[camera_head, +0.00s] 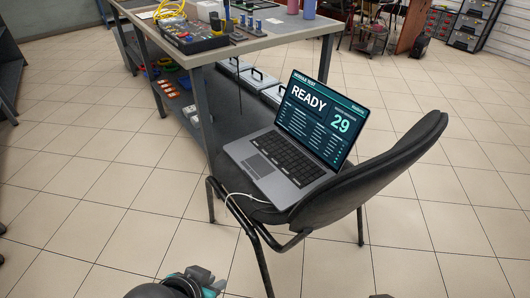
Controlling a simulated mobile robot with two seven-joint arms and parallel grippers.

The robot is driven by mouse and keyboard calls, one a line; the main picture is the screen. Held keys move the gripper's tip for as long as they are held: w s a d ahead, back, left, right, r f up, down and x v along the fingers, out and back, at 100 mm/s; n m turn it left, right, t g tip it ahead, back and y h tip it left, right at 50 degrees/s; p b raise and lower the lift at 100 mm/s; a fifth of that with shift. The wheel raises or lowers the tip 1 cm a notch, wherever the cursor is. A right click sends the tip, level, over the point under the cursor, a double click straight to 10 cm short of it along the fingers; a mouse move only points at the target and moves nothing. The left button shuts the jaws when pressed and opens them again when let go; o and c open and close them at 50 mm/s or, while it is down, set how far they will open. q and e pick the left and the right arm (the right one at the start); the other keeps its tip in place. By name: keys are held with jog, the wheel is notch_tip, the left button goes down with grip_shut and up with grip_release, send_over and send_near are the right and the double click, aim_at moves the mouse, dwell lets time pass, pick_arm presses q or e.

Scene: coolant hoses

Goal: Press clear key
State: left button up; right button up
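An open grey laptop (262,182) lies on the seat of a dark chair. Its lit screen (318,118) reads READY with a large 29. Its black keyboard (285,157) faces up and is uncovered; the keys are too small for me to pick out a clear key. My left gripper (207,281) shows at the bottom edge, well below and apart from the laptop; its finger opening is unclear. A small dark tip (381,296) at the bottom edge may be part of my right gripper; the rest is out of frame.
The chair (385,165) has its backrest to the right of the laptop. A white cable (235,208) hangs at the seat's left edge. A workbench (255,40) with tools and a lower shelf stands behind. Tiled floor (110,215) is clear at left and front.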

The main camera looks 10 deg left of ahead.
pick_arm(q)
grip_shut()
dwell(1.3)
